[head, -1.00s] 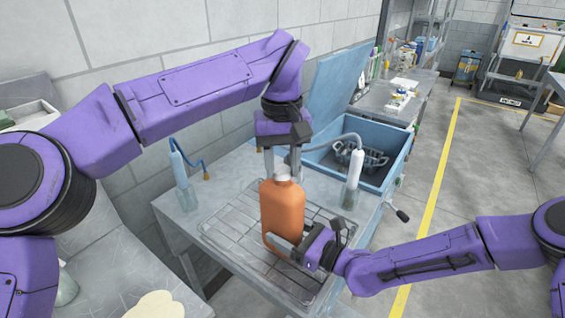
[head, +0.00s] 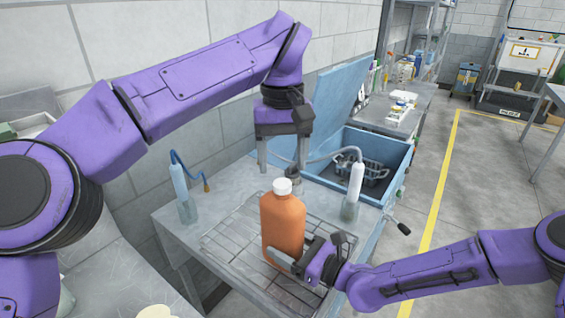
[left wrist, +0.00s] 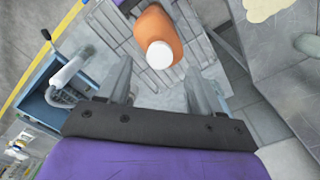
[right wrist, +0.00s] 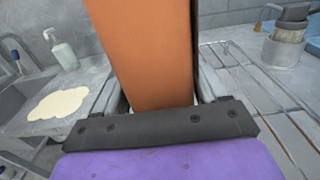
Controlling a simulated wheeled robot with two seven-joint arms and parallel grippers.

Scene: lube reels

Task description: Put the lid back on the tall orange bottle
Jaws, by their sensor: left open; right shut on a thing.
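The tall orange bottle (head: 283,228) stands upright on the wire rack. A white lid (head: 282,186) sits on its neck and looks level. It also shows as a white disc in the left wrist view (left wrist: 160,54); whether it is fully seated I cannot tell. My left gripper (head: 281,168) is above the lid, open and empty, its fingers pointing down and spread to either side, apart from it. My right gripper (head: 291,262) is shut on the lower part of the bottle from the right. The bottle fills the space between its fingers in the right wrist view (right wrist: 150,60).
The wire rack (head: 228,243) lies on a grey bench. Pump-like tubes with hoses stand left (head: 181,190) and right (head: 354,188) of the bottle. Behind is an open blue basin (head: 397,150) with a basket (head: 368,168).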

